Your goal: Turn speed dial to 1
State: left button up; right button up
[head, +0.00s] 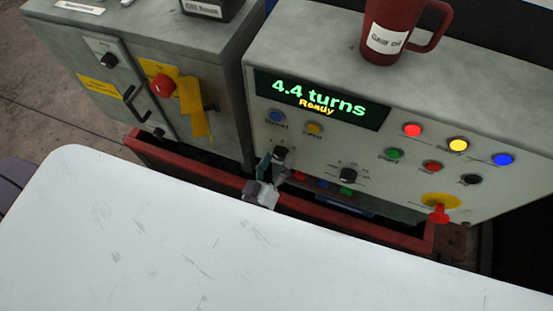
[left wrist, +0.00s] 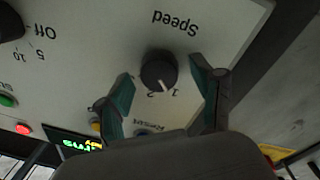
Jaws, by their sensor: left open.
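The speed dial (left wrist: 158,70) is a round black knob on the grey panel, under the upside-down word "Speed" in the left wrist view. Its white pointer mark lies between the "2" and the "1" printed beside it. My left gripper (left wrist: 161,72) is open, with one teal finger on each side of the dial and a gap to each. In the head view the left gripper (head: 273,165) is at the dial (head: 279,153), covering part of it. I do not see my right gripper.
The display (head: 320,100) reads "4.4 turns" and "Ready". A second black knob (head: 347,175), several coloured buttons and a red switch on yellow (head: 440,210) are on the same panel. A red mug (head: 392,30) stands on top. A white surface (head: 150,240) fills the front.

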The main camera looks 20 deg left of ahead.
pick_arm(q)
jog(key=s, duration=1.2)
jog(key=shift+a+f, duration=0.25)
jog(key=shift+a, duration=0.2)
